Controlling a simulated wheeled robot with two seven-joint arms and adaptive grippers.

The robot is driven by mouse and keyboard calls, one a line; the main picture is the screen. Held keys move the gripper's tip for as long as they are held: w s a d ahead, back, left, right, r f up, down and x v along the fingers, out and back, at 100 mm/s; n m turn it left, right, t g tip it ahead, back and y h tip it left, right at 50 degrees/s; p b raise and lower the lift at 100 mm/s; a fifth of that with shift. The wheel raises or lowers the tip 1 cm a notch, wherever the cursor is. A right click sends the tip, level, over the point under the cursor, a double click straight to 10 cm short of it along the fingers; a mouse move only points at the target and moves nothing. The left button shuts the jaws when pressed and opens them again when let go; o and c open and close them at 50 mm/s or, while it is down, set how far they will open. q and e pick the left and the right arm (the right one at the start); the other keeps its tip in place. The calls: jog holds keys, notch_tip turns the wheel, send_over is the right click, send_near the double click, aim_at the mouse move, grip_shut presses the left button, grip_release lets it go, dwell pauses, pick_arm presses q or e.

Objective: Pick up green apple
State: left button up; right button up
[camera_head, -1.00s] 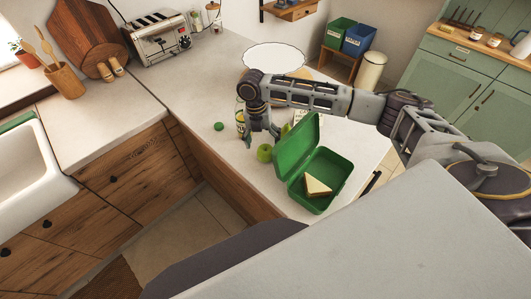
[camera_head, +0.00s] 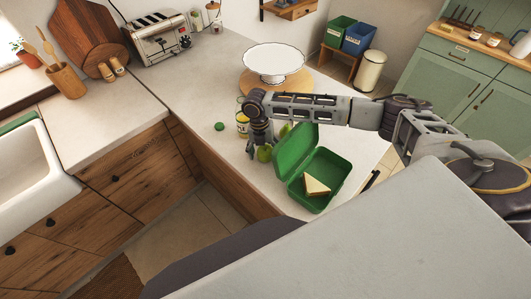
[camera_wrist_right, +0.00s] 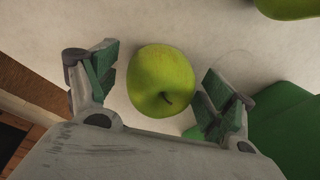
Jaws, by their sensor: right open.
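The green apple (camera_head: 264,153) sits on the pale counter, just left of the open green lunch box (camera_head: 333,160). In the right wrist view the apple (camera_wrist_right: 161,80) lies between the two spread fingers of my right gripper (camera_wrist_right: 158,88), with a gap on each side. My right gripper (camera_head: 259,150) is open, low over the counter, and partly covers the apple in the head view. A second green fruit (camera_wrist_right: 290,8) shows at the top right corner of the wrist view. My left gripper is not in view.
A sandwich piece (camera_head: 316,187) lies in the lunch box. A can (camera_head: 242,125) and a small green item (camera_head: 219,126) stand left of my right gripper. A white cake stand (camera_head: 274,62) is behind my arm. The counter's front edge is close.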

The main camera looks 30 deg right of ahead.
aim_at(265, 148)
jog(key=shift+c, duration=0.3)
jog(key=c, duration=1.1)
jog(key=shift+r, duration=0.1)
jog(key=shift+r+b, duration=0.9)
jog(key=shift+r, duration=4.05)
